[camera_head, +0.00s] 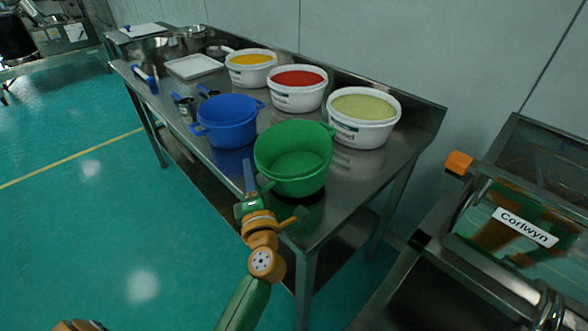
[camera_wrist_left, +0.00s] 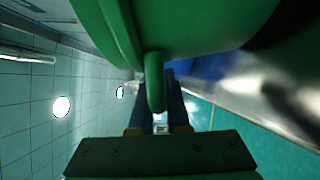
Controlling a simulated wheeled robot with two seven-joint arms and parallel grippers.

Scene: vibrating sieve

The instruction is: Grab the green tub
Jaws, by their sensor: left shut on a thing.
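The green tub (camera_head: 293,172) is empty and open at the top, at the near end of the steel table. A dark patch shows below its lower right side; I cannot tell whether it rests on the table or sits slightly above it. My left gripper (camera_head: 254,180) is at the tub's near left side. In the left wrist view the tub (camera_wrist_left: 190,25) fills the top, and its handle (camera_wrist_left: 154,82) lies between the blue fingers of my left gripper (camera_wrist_left: 168,92), which are shut on it. My right gripper is not in view.
A blue tub (camera_head: 226,121) stands just behind on the steel table (camera_head: 334,190). White tubs with yellow (camera_head: 250,67), red (camera_head: 298,90) and pale green (camera_head: 362,117) contents line the wall side. A machine marked Corlwyn (camera_head: 525,227) stands right, across a gap.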

